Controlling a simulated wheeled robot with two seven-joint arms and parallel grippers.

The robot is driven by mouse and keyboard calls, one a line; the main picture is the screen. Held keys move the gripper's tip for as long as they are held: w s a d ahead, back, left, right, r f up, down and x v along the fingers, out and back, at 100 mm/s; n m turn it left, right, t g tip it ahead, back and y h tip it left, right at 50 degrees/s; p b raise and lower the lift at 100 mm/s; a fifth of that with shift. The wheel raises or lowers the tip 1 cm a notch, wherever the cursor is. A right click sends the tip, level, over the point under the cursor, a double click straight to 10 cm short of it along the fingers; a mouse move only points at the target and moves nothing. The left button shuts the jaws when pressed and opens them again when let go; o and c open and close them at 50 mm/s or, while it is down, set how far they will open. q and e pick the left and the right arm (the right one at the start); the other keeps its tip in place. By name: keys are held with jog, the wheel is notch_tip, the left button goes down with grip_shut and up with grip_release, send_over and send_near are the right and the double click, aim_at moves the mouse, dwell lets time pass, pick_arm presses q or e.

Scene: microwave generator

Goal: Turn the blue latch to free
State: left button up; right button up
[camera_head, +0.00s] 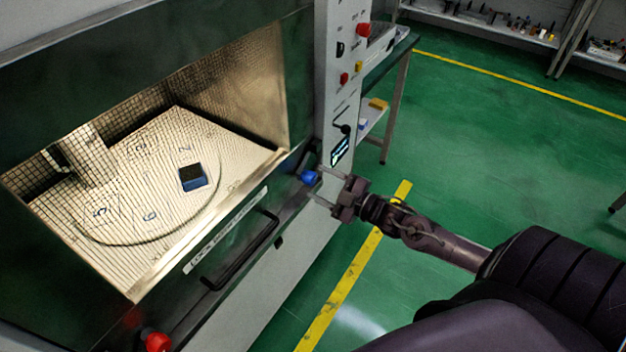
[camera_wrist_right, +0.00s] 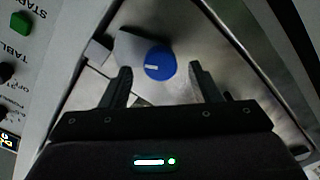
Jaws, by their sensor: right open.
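The blue latch (camera_head: 309,177) is a round blue knob at the right end of the microwave generator's lower front edge. In the right wrist view the blue latch (camera_wrist_right: 160,63) shows a short white mark on its face. My right gripper (camera_head: 322,185) is open in front of the latch. In the right wrist view the two fingers of my right gripper (camera_wrist_right: 160,85) stand one on each side of the knob, with gaps to both; I cannot tell how deep they reach around it. My left gripper is not in view.
The generator's chamber is open and holds a small dark-blue block (camera_head: 193,177) on a marked floor. A black handle (camera_head: 240,252) runs along the front. A red knob (camera_head: 157,342) sits lower left.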

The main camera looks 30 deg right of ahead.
jog(key=shift+x, duration=1.25)
jog(key=shift+c, duration=0.4)
jog(key=c, duration=0.9)
